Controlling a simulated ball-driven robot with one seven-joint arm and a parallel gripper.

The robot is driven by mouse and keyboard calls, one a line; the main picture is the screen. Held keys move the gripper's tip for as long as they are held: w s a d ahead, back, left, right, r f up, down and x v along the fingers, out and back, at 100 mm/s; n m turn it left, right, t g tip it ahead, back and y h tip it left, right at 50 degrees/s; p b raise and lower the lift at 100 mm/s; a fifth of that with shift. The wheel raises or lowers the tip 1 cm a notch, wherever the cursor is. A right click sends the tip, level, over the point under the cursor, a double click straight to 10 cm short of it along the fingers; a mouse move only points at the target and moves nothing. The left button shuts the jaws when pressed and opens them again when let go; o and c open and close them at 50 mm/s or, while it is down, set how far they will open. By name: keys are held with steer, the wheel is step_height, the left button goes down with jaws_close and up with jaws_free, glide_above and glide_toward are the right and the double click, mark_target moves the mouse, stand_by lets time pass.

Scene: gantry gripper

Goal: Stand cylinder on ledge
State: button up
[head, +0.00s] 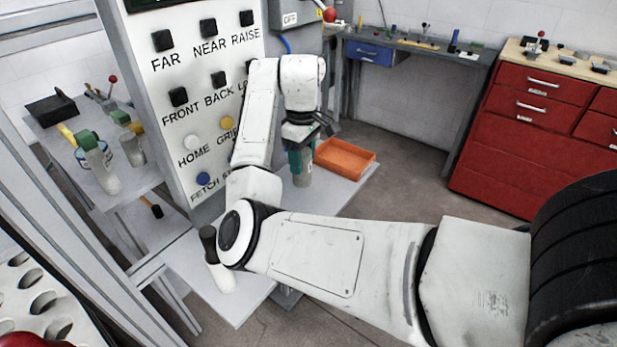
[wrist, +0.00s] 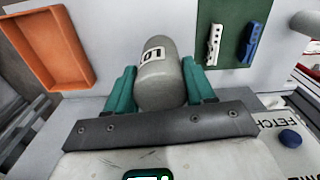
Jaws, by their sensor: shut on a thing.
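My gripper (head: 301,160) has teal fingers and is shut on a grey cylinder (head: 304,179), over the pale ledge (head: 340,199) below the button panel. In the wrist view the cylinder (wrist: 160,75) lies between the two teal fingers (wrist: 160,88), with a white label bearing dark digits. In the head view it looks about upright. I cannot tell whether its lower end touches the ledge. My arm hides part of the ledge.
An orange tray (head: 345,158) sits on the ledge right of the gripper. A dark-topped pale cylinder (head: 220,275) stands at the ledge's near left. The button panel (head: 200,110) rises behind. A green panel (wrist: 232,35) with two clips shows in the wrist view.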

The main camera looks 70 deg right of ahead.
steer(key=shift+w+d+f+p, duration=0.15)
steer(key=shift+d+f, duration=0.65)
steer(key=shift+f, duration=0.7)
steer(key=shift+s+d+f+p, duration=0.15)
steer(key=shift+d+f, duration=0.65)
steer(key=shift+f, duration=0.65)
steer(key=shift+w+d+f+p, duration=0.15)
steer(key=shift+d+f, duration=0.65)
steer(key=shift+f, duration=0.7)
steer(key=shift+f, duration=0.15)
steer(key=o, duration=1.4)
step_height(320, 180, up, 12)
steer(key=shift+r+b, duration=0.15)
steer(key=shift+b, duration=0.3)
